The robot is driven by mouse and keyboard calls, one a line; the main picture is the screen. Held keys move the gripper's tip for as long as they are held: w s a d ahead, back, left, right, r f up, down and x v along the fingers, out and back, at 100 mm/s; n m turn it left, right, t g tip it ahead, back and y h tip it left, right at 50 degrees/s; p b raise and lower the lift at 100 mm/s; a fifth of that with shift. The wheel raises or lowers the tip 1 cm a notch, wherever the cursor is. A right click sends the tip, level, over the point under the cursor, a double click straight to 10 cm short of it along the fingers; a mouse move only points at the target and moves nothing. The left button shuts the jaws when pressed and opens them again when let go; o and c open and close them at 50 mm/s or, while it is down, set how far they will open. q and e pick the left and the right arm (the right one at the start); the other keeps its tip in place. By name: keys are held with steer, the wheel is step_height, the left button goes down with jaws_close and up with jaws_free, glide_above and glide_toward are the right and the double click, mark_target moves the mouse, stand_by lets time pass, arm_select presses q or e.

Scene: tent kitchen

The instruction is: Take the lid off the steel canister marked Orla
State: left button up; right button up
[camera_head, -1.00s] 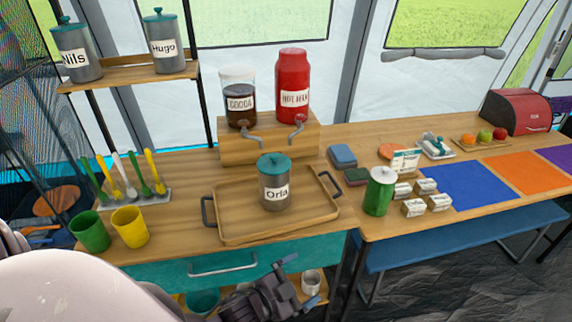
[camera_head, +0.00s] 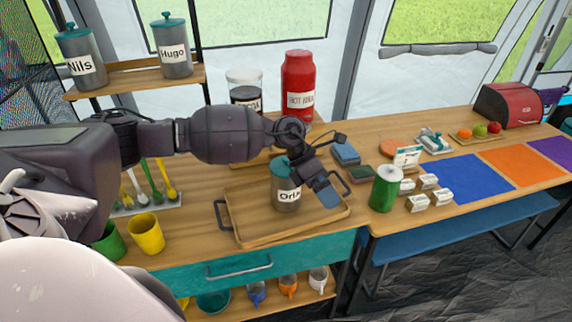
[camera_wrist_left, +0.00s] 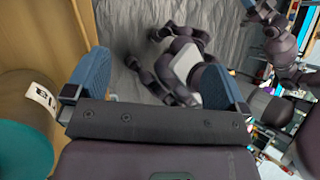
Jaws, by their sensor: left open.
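The steel canister marked Orla (camera_head: 286,196) stands upright on the wooden tray, its teal lid (camera_head: 281,172) on top, partly covered by my left gripper and arm. My left gripper (camera_head: 318,176) is open and empty, at the canister's right side near lid height. In the left wrist view, the canister's teal lid (camera_wrist_left: 18,150) and part of its label (camera_wrist_left: 42,97) are at the left edge, outside the open fingers of my left gripper (camera_wrist_left: 158,85). My right gripper does not show.
The tray (camera_head: 240,238) sits on the counter below the cocoa jar (camera_head: 245,88) and red dispenser (camera_head: 298,85). Canisters Nils (camera_head: 80,62) and Hugo (camera_head: 173,50) stand on a shelf. A green canister (camera_head: 385,190) and white boxes are to the right.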

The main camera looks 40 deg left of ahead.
arm_select(q)
steer(key=w+a+r+m+y, duration=0.1)
steer(key=w+a+r+y, duration=0.1)
steer(key=a+r+y, duration=0.45)
steer(key=w+a+r+m+y, duration=0.1)
steer(key=w+a+r, duration=0.2)
steer(key=a, duration=0.6)
glide_above(287, 164)
steer(key=shift+t+h, duration=0.25)
steer(key=shift+t, duration=0.05)
steer(key=f, duration=0.4)
steer(key=shift+s+a+f+p, duration=0.15)
steer(key=shift+a+f+p, duration=0.2)
steer(key=shift+a, duration=0.05)
steer(key=shift+f, duration=0.7)
steer(key=f, duration=0.4)
steer(key=shift+w+d, duration=0.2)
steer(key=shift+w, duration=0.15)
steer(key=shift+f, duration=0.1)
steer(key=shift+c, duration=0.3)
steer(key=c, duration=0.5)
steer(key=shift+s, duration=0.1)
steer(key=shift+c, duration=0.8)
